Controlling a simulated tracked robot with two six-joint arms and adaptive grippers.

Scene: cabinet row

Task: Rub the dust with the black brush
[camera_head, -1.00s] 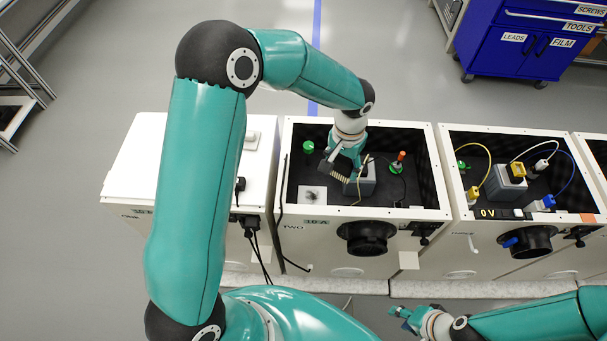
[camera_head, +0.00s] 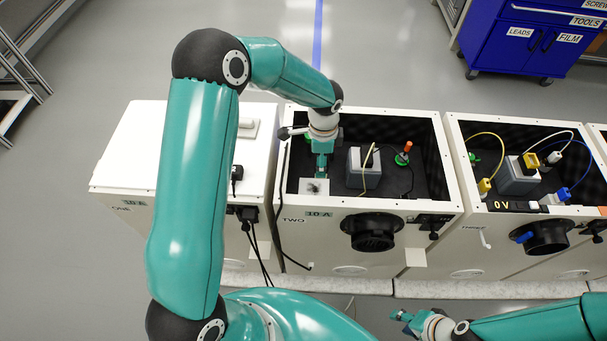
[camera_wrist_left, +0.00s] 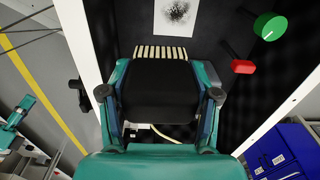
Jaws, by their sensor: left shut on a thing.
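My left gripper (camera_head: 322,170) reaches down into the open cabinet marked TWO. In the left wrist view it is shut on the black brush (camera_wrist_left: 160,85), a dark block with a row of pale bristles (camera_wrist_left: 162,53). The dust (camera_head: 315,187) is a dark speckled patch on a white square inside the cabinet's front left corner. The dust also shows beyond the bristles in the wrist view (camera_wrist_left: 177,11), with a visible gap in that picture. Whether the brush touches the square is unclear. My right gripper (camera_head: 401,316) is low in front of the cabinets, small in view.
A grey box (camera_head: 361,168) with a pale lead and a red-topped post (camera_head: 406,150) stand right of my left gripper. The cabinet's white rim (camera_head: 400,204) surrounds the opening. Closed cabinet ONE (camera_head: 150,150) is left, and another open cabinet (camera_head: 521,212) is right.

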